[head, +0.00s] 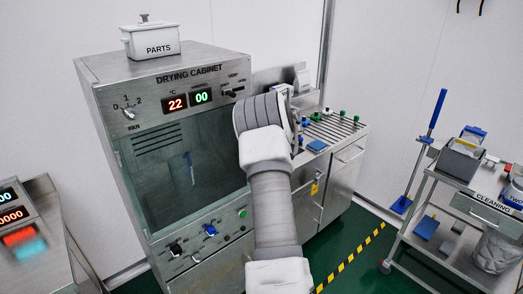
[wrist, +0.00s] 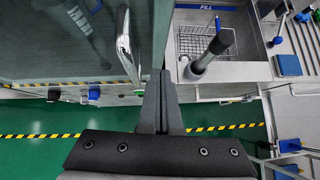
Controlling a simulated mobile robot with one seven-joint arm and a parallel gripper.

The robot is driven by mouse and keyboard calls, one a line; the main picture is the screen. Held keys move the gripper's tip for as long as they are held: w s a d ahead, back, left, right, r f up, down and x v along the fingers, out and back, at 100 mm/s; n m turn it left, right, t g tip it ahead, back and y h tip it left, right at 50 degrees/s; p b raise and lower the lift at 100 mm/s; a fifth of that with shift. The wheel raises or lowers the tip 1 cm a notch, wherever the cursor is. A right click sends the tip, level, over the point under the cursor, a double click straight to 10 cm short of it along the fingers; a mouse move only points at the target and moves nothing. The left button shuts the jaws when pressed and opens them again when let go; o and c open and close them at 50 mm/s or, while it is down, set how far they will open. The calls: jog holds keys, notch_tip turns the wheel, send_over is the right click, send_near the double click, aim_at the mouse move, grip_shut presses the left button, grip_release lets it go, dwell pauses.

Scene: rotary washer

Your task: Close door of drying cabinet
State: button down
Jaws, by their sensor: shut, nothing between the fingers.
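The drying cabinet (head: 165,75) is a steel box at the middle left in the head view. Its glass door (head: 170,185) covers the front opening and looks nearly flush; I cannot tell whether a small gap remains. In the wrist view the glass door (wrist: 60,40) fills the upper left, with a metal handle (wrist: 125,45) along its right edge. My gripper (wrist: 161,75) is shut and empty, with its fingertips just right of the handle, by the cabinet's right front edge. I cannot tell whether they touch it. In the head view my arm hides the fingers and the handle.
A steel counter with a basin (wrist: 205,42) adjoins the cabinet's right side. A cleaning trolley (head: 460,215) stands at the right, and a panel with displays (head: 20,225) at the lower left. A PARTS box (head: 150,42) sits on top. Green floor lies in front.

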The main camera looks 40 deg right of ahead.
jog(key=d+b+v, duration=0.1)
jog(key=v, duration=0.9)
jog(key=shift+b, duration=0.3)
jog(key=shift+a, duration=0.1)
